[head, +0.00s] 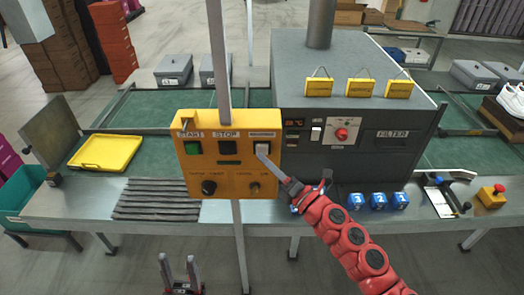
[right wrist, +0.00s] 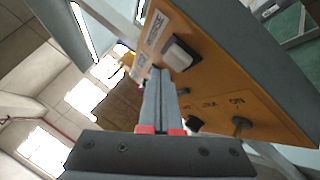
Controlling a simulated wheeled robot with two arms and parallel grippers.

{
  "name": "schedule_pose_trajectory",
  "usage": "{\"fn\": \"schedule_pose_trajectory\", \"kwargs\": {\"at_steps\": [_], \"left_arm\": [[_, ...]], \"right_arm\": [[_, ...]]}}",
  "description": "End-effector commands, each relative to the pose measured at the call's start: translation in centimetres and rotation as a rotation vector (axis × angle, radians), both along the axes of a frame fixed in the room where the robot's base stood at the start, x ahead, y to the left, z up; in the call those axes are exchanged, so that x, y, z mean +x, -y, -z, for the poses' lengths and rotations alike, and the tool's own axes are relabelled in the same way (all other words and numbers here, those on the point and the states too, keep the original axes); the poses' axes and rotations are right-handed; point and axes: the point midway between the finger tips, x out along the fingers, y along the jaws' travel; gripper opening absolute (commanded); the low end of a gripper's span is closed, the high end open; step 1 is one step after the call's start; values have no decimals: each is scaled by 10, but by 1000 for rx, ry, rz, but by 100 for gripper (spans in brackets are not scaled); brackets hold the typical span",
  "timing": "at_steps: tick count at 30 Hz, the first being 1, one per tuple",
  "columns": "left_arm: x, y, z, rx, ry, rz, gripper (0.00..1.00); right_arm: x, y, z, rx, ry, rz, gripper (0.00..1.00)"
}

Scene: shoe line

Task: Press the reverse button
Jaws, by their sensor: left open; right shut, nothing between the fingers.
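The yellow control box (head: 230,170) hangs on a grey post in the middle of the head view. It has a green START button (head: 192,148), a dark STOP button (head: 227,147) and a pale reverse button (head: 262,148) at its upper right. The right wrist view shows the reverse button (right wrist: 181,54) raised from the panel beside its label. My right gripper (head: 267,158) is shut and empty, its tips at the reverse button's lower edge; I cannot tell whether they touch. In the right wrist view its tips (right wrist: 160,72) lie just below-left of the button. My left gripper (head: 180,268) is open and low.
Two knobs sit low on the box, the right one (head: 254,188) near my right fingers. Behind stands a grey FILTER machine (head: 400,140). A yellow tray (head: 104,153), blue cubes (head: 378,201) and a red emergency button (head: 498,190) are on the bench.

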Motion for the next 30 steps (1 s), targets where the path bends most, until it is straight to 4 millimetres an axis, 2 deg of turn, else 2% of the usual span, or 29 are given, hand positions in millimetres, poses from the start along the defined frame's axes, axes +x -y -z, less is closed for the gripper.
{"fn": "schedule_pose_trajectory", "kwargs": {"at_steps": [8, 30], "left_arm": [[0, 0, 8, 0, 0, 0, 50], [0, 0, 9, 0, 0, 0, 50]], "right_arm": [[7, 0, 1, -1, 0, -1, 0], [12, -1, 0, 0, 0, -1, 0]]}}
